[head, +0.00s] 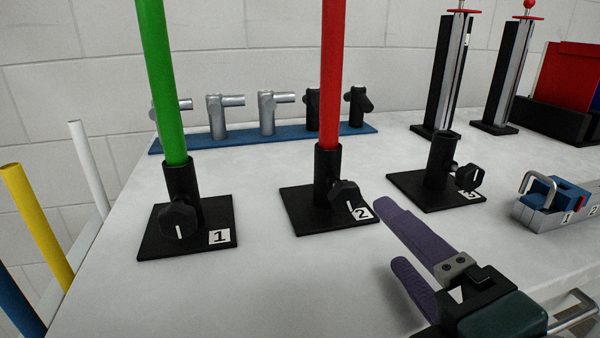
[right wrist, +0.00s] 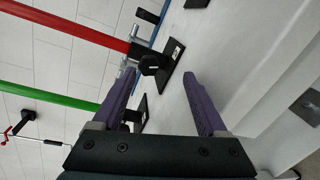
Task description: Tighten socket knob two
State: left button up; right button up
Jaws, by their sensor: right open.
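Socket two (head: 327,167) is a black upright tube on a square black base with a "2" label. A red rod (head: 334,80) stands in it. Its black knob (head: 343,192), with a white mark, is on the tube's front right side. In the right wrist view, the knob (right wrist: 150,64) shows beyond my fingertips, between them and nearer the left finger. My right gripper (head: 388,236) has purple fingers. It is open and empty, to the right and front of the knob, apart from it. My left gripper is not in view.
Socket one (head: 182,190) holds a green rod at left. Socket three (head: 441,160) stands empty at right. A blue rail (head: 265,138) with several pipe fittings lies behind. Grey clamp blocks (head: 560,205) sit at right. The table's front middle is clear.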

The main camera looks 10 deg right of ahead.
aim_at(348, 201)
jog(key=n, duration=0.1)
jog(key=n+b, duration=0.1)
jog(key=n, duration=0.1)
jog(key=shift+a+f+n, duration=0.15)
jog(key=shift+f+n, duration=0.15)
jog(key=n, duration=0.2)
jog(key=a+n+t+y, duration=0.1)
jog(key=n, duration=0.2)
jog(key=shift+r, duration=0.1)
jog(key=shift+r+n+t, duration=0.1)
jog(key=shift+n+t, duration=0.2)
jog(key=shift+n, duration=0.4)
jog(key=shift+w+a+r, duration=0.1)
jog(key=shift+w, duration=0.1)
jog(key=w, duration=0.9)
jog(key=shift+w+a, duration=0.2)
jog(key=shift+w, duration=0.05)
grip_shut()
